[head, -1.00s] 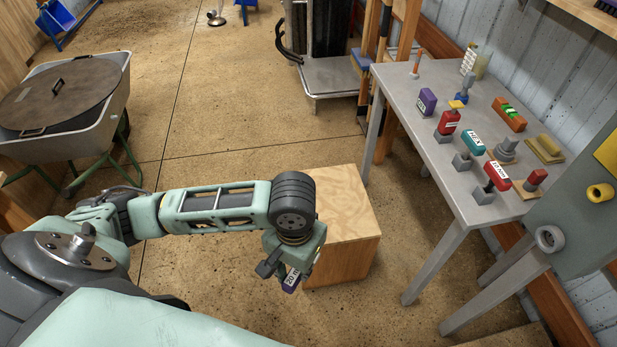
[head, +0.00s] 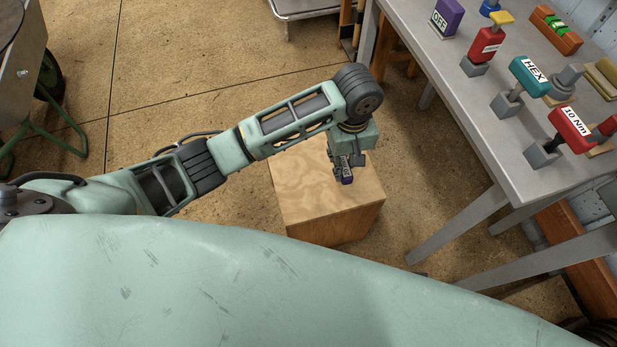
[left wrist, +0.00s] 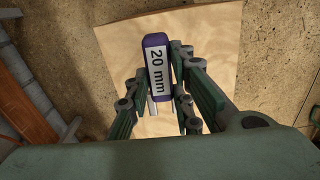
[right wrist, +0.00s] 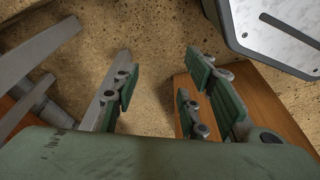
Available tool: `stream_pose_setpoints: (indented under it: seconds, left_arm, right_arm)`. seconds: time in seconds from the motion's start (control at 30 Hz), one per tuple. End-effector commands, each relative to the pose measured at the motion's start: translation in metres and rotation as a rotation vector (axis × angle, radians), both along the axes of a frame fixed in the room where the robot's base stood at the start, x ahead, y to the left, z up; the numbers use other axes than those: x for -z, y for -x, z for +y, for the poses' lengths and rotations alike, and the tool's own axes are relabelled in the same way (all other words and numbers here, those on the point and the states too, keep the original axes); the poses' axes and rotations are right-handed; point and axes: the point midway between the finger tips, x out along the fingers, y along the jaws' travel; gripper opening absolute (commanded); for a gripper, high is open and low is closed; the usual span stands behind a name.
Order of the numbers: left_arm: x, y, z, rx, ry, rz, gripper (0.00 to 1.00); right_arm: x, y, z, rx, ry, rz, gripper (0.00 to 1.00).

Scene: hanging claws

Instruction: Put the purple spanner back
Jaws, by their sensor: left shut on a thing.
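The purple spanner, with a white "20 mm" label (left wrist: 157,68), is between the fingers of my left gripper (left wrist: 160,80), which is shut on it. In the head view the spanner (head: 347,177) shows small, hanging below my left gripper (head: 344,162) over the plywood box (head: 300,185). I cannot tell the height of the gap to the box top. My right gripper (right wrist: 160,92) is open and empty over the floor; it is not seen in the head view. A purple block labelled "OFF" (head: 447,18) stands on the grey bench (head: 465,95).
On the bench stand a red-handled tool (head: 487,42), a teal "HEX" tool (head: 529,74) and a red "10 Nm" tool (head: 571,127) on grey blocks. Bench legs stand right of the box. A wheelbarrow (head: 22,70) is at far left; the floor between is clear.

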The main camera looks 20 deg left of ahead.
Motion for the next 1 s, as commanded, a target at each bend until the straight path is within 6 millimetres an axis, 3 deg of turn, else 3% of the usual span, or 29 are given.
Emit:
stream_pose_setpoints:
  seconds: [0.03,0.13,0.27,0.7,1.0]
  left_arm:
    - [0.012,-0.004,-0.009,-0.016,-0.001,0.003,0.00]
    - [0.018,-0.008,-0.017,-0.042,-0.007,0.006,0.00]
    - [0.025,-0.011,-0.013,-0.056,-0.011,0.008,0.00]
    - [0.081,-0.028,0.077,-0.058,-0.013,0.009,0.00]
    - [0.095,-0.031,0.094,-0.053,-0.009,0.009,0.00]
  right_arm:
    - [0.000,-0.005,0.001,0.001,-0.001,-0.009,0.40]
    - [-0.011,-0.009,0.001,0.002,-0.001,-0.015,0.40]
    - [-0.022,-0.013,0.001,0.003,-0.002,-0.021,0.40]
    - [-0.104,-0.021,0.001,0.010,-0.005,-0.067,0.40]
    - [-0.131,-0.017,-0.001,0.013,-0.005,-0.079,0.40]
